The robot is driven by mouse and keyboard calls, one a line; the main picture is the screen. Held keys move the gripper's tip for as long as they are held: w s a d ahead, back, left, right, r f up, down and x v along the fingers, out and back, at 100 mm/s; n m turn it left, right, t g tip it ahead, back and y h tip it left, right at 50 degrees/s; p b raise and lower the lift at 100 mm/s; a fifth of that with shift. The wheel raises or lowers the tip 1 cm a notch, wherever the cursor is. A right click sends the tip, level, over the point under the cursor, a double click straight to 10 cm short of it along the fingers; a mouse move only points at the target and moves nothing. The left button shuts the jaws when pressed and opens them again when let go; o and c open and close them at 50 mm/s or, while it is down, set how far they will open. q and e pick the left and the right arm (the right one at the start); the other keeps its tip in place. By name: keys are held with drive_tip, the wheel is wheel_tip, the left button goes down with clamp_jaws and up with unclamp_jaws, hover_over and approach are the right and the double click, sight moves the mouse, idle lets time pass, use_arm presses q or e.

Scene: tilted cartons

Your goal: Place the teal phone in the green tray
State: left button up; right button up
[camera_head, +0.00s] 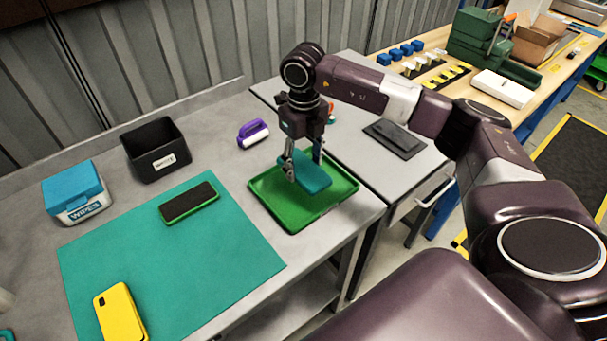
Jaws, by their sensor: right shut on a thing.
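The teal phone (312,174) is between the fingers of my right gripper (306,172), which is shut on it. The phone is tilted and shows over the green tray (272,213). The gripper points down from above the tray. I cannot tell whether the phone's lower edge touches the tray floor. The tray lies on the grey table near its right front corner, and no other object shows in it. My left gripper is not in view.
A teal mat (150,255) holds a green phone with a dark face (189,202) and a yellow phone (120,312). Behind stand a wipes box (76,192), a black bin (156,150) and a purple-and-white object (253,133). A dark flat item (394,139) lies right of the tray.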

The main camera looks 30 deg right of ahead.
sight(304, 169)
drive_tip(key=shift+f, duration=0.7)
wheel_tip(304, 169, down, 3)
drive_tip(key=shift+f+p, duration=0.2)
drive_tip(key=shift+p, duration=0.35)
drive_tip(key=shift+f, duration=0.5)
drive_tip(key=o, duration=1.4)
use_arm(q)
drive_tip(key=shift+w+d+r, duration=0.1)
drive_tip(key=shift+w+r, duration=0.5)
use_arm(e)
drive_tip(key=shift+o, duration=0.2)
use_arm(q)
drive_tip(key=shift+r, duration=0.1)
